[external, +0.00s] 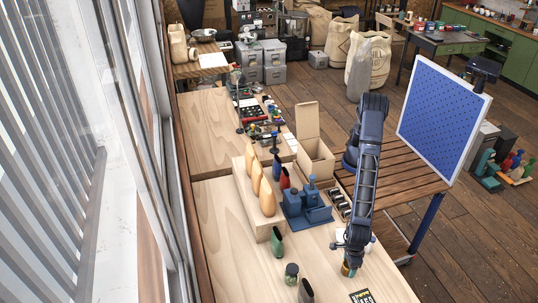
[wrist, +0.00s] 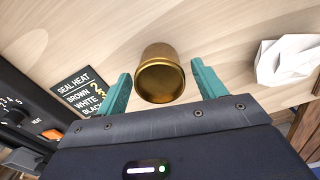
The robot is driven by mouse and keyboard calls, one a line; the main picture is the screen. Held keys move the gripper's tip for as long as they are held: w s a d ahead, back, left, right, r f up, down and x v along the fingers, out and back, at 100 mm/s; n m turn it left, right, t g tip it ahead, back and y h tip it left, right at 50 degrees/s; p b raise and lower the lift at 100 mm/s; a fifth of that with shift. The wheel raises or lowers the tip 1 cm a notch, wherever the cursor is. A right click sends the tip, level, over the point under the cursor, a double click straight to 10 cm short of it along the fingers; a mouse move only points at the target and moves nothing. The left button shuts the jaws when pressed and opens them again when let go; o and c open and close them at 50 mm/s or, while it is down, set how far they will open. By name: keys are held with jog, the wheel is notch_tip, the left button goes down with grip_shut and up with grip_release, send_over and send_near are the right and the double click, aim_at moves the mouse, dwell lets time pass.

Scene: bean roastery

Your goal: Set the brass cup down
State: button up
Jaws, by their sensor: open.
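The brass cup (wrist: 160,76) is upright on the pale wooden table (wrist: 215,25) in the wrist view, its open mouth facing the camera. My gripper (wrist: 160,80) is open, with one teal finger on each side of the cup. A gap shows between the cup and each finger. In the external view my gripper (external: 349,268) is low over the near right part of the table, and only a small brassy part of the cup (external: 345,270) shows beside it.
A black heat-seal sign (wrist: 80,92) lies left of the cup in the wrist view, by a dark device with a dial (wrist: 20,110). A crumpled white object (wrist: 287,60) is at right. In the external view, a blue fixture (external: 306,207) and small bottles (external: 291,274) stand left of my arm.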

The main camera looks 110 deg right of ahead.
notch_tip(320, 180, up, 12)
dwell(0.5)
jog(key=w+d+r+m+t, duration=0.1)
jog(key=d+r+m, duration=0.45)
jog(key=d, duration=0.65)
jog(key=w+d+r+m, duration=0.1)
jog(key=d+r+m, duration=0.5)
jog(key=d, duration=0.6)
jog(key=w+d+r+m+t, duration=0.15)
jog(key=d+r+m, duration=0.25)
jog(key=d+r, duration=0.65)
jog(key=s+d+m, duration=0.4)
jog(key=s+d, duration=0.1)
jog(key=d, duration=0.5)
jog(key=s+d+m, duration=0.4)
jog(key=d+m, duration=0.1)
jog(key=d, duration=0.5)
jog(key=s+d+f+m+t, duration=0.2)
jog(key=s+d+f+m, duration=0.1)
jog(key=s+d+m, duration=0.6)
jog(key=s, duration=0.3)
jog(key=shift+s+d+f, duration=0.2)
jog(key=shift+s+d, duration=0.05)
jog(key=shift+s, duration=0.05)
